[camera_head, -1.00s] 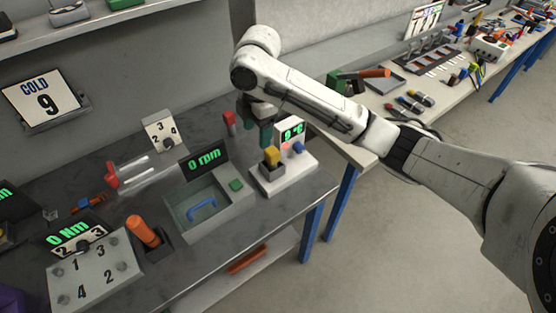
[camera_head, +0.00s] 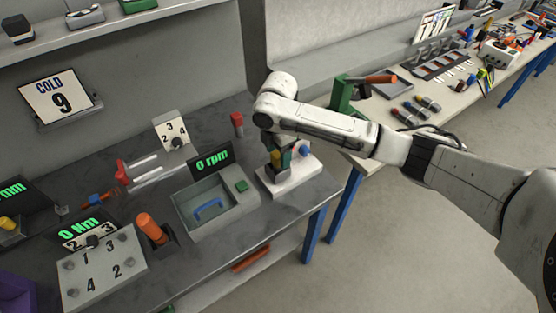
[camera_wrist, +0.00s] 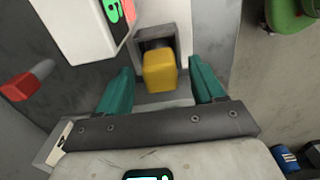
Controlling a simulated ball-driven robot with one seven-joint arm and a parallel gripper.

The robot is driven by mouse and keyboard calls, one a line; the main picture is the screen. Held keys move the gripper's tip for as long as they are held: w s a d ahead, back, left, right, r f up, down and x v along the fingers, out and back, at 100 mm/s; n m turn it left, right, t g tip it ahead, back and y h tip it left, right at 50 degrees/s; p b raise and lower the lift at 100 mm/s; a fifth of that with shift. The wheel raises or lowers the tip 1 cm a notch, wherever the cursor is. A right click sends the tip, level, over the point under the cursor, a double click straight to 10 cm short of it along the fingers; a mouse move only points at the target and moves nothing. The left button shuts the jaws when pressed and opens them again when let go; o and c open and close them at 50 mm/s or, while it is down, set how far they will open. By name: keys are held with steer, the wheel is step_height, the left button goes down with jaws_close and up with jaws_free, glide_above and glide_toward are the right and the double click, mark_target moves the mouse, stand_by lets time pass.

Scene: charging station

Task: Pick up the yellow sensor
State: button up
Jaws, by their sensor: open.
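The yellow sensor (camera_wrist: 160,71) is a small block standing in a grey square holder (camera_wrist: 156,38) in the wrist view. In the head view the yellow sensor (camera_head: 276,158) is partly hidden by my gripper, on a white station (camera_head: 292,180) near the dark bench's right end. My gripper (camera_wrist: 163,84) is open, with one teal finger on each side of the sensor. A gap shows between each finger and the sensor, so they look apart. In the head view my gripper (camera_head: 280,158) is pointing down over the station.
The station's white display housing (camera_wrist: 80,28) stands close on the left in the wrist view. A grey tray with a blue handle (camera_head: 208,209) and a red-topped piece (camera_head: 237,120) are to the left.

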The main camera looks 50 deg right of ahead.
steer(key=shift+f, duration=0.6)
steer(key=c, duration=1.1)
